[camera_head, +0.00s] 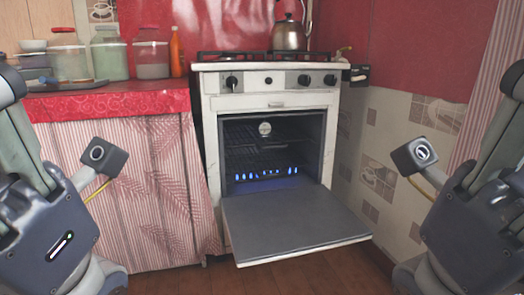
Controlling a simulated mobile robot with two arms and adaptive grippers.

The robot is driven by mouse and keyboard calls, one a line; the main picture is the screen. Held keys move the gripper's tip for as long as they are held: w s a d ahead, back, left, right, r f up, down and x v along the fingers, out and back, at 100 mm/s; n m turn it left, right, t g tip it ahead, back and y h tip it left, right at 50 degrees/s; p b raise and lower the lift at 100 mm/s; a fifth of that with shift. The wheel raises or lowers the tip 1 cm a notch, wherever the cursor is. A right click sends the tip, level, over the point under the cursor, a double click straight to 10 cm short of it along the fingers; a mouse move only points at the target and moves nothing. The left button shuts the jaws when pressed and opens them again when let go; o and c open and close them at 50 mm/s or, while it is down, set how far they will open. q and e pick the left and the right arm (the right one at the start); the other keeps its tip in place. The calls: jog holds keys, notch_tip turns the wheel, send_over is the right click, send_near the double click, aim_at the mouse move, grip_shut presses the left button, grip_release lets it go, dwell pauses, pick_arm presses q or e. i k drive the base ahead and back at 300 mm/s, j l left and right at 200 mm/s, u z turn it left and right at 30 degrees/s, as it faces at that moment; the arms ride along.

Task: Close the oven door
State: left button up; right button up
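The white oven (211,110) stands at the middle of the view. Its door (290,222) is folded down and lies about level in front of the cavity, with its grey inner face up. Inside the dark cavity (265,150) I see racks and small blue lights or flames along the bottom. My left arm is at the left edge and my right arm at the right edge, both apart from the door. The fingers of both grippers are not clearly shown, so their state cannot be told.
A counter with a red cloth (110,101) and a striped curtain (125,190) stands left of the oven, with jars (110,58) and an orange bottle (176,52) on it. A kettle (289,36) sits on the stove top. Wooden floor (190,283) shows below the door.

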aim_at(274, 225)
jog(key=i+j+z, duration=0.1)
jog(key=i, duration=0.35)
jog(key=i+j, duration=0.25)
jog(key=i, duration=0.25)
jog(key=l+z, duration=0.05)
